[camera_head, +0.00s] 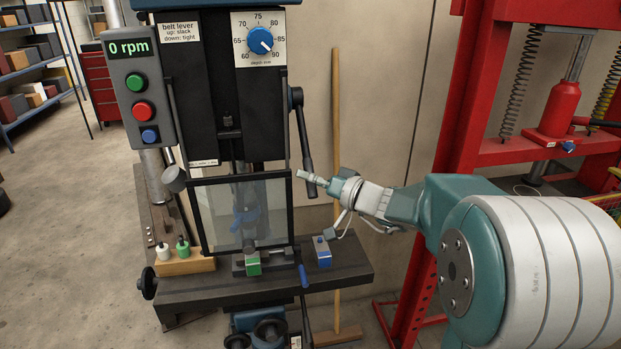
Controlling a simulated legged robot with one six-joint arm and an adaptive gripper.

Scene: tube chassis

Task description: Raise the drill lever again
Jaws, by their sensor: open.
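The drill press stands at centre-left. Its black drill lever (303,135) hangs from a hub on the right side of the head and points down, leaning slightly right. My gripper (315,204) comes in from the right with its fingers spread, one high and one low. The upper finger is at the lever's lower end and overlaps it in the picture. I cannot tell whether they touch. A second lever, the belt lever (172,122), hangs down on the left of the head, ending in a grey knob.
A clear guard (240,212) covers the spindle area. The display reads 0 rpm. A red press frame (457,110) stands at right. A wooden pole (336,110) leans behind.

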